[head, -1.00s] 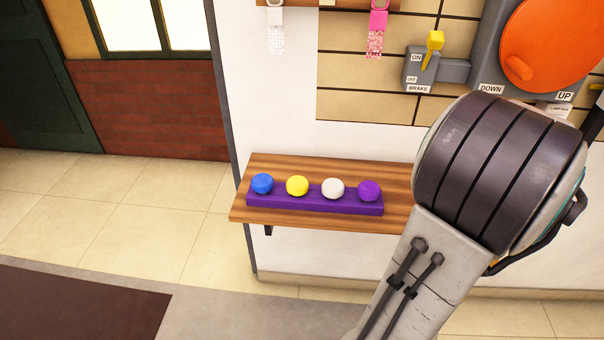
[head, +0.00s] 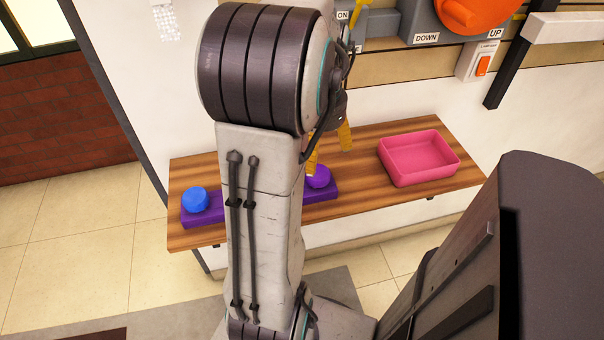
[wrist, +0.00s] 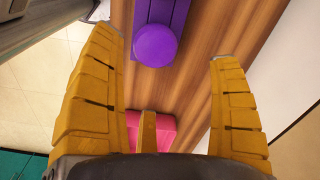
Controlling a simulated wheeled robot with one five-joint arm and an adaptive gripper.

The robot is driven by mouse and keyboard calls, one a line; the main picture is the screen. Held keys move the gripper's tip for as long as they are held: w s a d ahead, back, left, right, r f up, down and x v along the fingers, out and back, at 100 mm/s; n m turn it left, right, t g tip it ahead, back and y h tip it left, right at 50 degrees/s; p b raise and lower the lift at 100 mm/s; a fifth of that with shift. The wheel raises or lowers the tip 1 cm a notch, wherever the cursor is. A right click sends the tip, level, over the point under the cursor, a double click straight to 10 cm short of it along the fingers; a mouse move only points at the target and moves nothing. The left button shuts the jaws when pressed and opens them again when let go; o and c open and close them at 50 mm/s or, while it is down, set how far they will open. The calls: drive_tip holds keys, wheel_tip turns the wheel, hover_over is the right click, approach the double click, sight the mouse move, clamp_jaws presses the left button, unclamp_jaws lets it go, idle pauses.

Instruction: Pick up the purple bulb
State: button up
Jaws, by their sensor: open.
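The purple bulb (head: 317,176) sits at the right end of the purple holder (head: 322,191) on the wooden shelf. In the wrist view the purple bulb (wrist: 155,46) lies ahead of my gripper (wrist: 165,62), roughly between the yellow fingers, which are spread wide. In the head view my gripper (head: 328,152) is partly hidden behind my arm, with its yellow fingers close to the bulb. I see no contact with it. The blue bulb (head: 195,200) is at the holder's left end. The middle of the holder is hidden by my arm.
A pink tray (head: 452,163) stands at the right of the wooden shelf (head: 372,194); a pink part (wrist: 165,132) shows below the bulb in the wrist view. The wall with the orange lever panel (head: 470,12) and orange switch (head: 483,65) rises behind.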

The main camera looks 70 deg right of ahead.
sight(318, 172)
drive_tip(key=shift+s+a+m, duration=0.2)
drive_tip(key=shift+m, duration=0.3)
drive_tip(key=shift+a+f+m, duration=0.1)
drive_tip(key=shift+f+m, duration=0.05)
drive_tip(key=shift+m, duration=0.45)
drive_tip(key=shift+w+f+b, duration=0.15)
drive_tip(key=shift+f+b, duration=0.7)
drive_tip(key=shift+f, duration=2.65)
drive_tip(key=c, duration=1.3)
